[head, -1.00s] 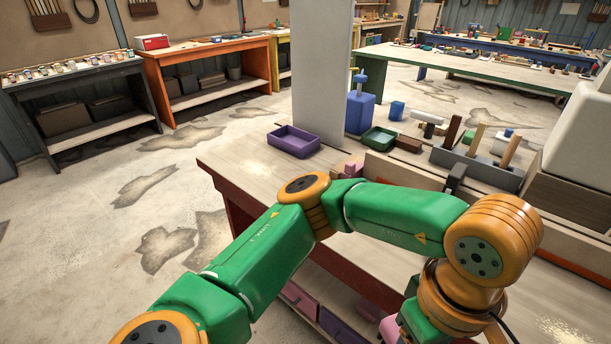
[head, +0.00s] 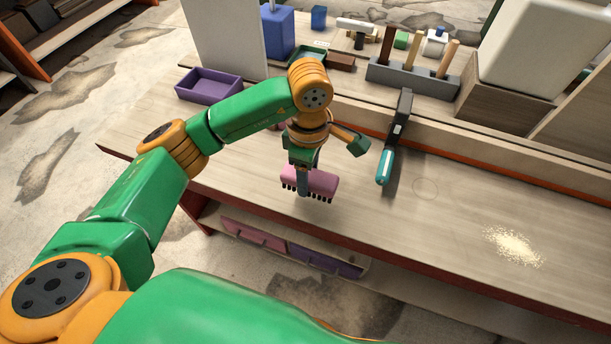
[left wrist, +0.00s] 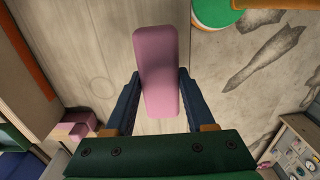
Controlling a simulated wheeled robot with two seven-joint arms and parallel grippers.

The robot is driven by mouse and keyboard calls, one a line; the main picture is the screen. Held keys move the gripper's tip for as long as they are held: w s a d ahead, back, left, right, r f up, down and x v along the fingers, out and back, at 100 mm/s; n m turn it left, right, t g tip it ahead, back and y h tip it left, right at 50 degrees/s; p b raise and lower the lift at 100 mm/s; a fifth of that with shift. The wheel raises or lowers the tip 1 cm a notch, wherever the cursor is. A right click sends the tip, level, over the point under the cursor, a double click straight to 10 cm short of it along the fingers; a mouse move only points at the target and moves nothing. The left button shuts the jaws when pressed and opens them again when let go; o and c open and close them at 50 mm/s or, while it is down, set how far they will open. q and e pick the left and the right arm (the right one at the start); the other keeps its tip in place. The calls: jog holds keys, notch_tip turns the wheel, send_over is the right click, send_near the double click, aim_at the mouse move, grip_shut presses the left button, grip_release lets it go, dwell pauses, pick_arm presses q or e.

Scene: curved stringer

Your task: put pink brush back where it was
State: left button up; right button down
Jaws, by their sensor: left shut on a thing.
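The pink brush (head: 318,183) is held by my left gripper (head: 303,180) over the front part of the bench, with its dark bristles pointing down. In the left wrist view the brush's pink back (left wrist: 157,65) sits between the two fingers of the left gripper (left wrist: 156,95), which are shut on it. Bare bench top shows under the bristles; whether they touch it I cannot tell. A faint ring mark (head: 425,188) is on the bench top to the right of the brush. My right gripper is not in view.
A pale sawdust heap (head: 512,246) lies on the bench at right. A teal-handled tool (head: 385,165) leans at the rear rail. Behind are a purple tray (head: 208,86) and a grey holder (head: 412,80) with wooden handles.

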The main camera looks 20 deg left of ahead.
pick_arm(q)
jog(key=f, duration=0.1)
jog(key=f+p, duration=0.1)
jog(key=f, duration=0.1)
jog(key=w+f+p, duration=0.1)
jog(key=shift+a+f, duration=0.2)
jog(key=shift+a, duration=0.05)
jog(key=shift+f, duration=0.1)
jog(key=shift+w+f, duration=0.1)
jog(key=shift+f+b, duration=0.15)
jog(key=shift+b, duration=0.3)
jog(key=o, duration=1.2)
jog(key=shift+r, duration=0.25)
notch_tip(320, 180, up, 12)
jog(key=shift+r+b, duration=0.1)
jog(key=shift+b, duration=0.6)
